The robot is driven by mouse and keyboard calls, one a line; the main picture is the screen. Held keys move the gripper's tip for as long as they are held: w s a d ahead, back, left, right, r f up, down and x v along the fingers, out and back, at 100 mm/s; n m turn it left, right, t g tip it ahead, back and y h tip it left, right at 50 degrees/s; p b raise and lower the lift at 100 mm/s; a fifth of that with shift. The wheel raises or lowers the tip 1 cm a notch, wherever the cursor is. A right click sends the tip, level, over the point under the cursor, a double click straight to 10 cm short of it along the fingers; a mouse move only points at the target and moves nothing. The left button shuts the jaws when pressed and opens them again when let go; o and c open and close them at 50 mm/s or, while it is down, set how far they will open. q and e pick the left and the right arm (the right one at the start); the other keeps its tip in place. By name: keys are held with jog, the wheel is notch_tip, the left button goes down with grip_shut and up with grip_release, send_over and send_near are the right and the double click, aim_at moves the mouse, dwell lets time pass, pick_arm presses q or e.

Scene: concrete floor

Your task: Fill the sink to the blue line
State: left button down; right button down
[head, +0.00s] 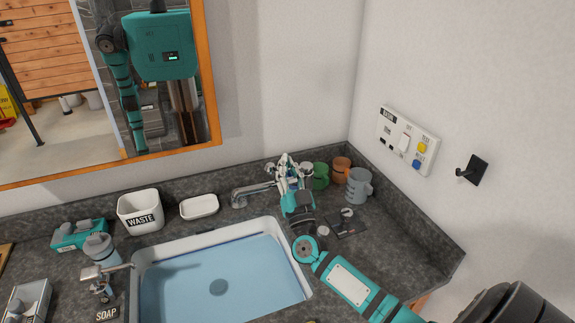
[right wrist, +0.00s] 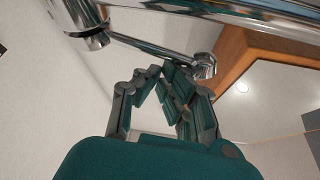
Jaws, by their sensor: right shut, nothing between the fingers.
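The white sink (head: 141,272) holds clear, bluish water (head: 225,275). A thin blue line (head: 235,241) runs along its inner back wall; the water surface is close to it, and I cannot tell if they meet exactly. The chrome faucet (head: 250,194) stands behind the sink, its spout pointing left. My right gripper (head: 288,160) is at the faucet's right end, shut and empty, covering part of it. In the right wrist view, the shut fingers (right wrist: 160,72) are close to the chrome lever (right wrist: 150,46); contact is unclear. My left gripper is out of view.
A green cup (head: 320,176), an orange cup (head: 341,168) and a grey mug (head: 358,186) stand right of my right gripper. A WASTE bin (head: 140,211) and white soap dish (head: 199,207) stand behind the sink. A soap dispenser (head: 104,279) is at left.

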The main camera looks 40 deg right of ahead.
notch_tip(320, 180, up, 4)
jog(key=p, duration=0.4)
jog(key=d+b+v, duration=0.1)
jog(key=b+v, duration=0.2)
jog(key=v, duration=0.6)
jog(key=shift+s+f, duration=0.25)
jog(key=shift+f, duration=0.05)
jog(key=shift+a, duration=0.2)
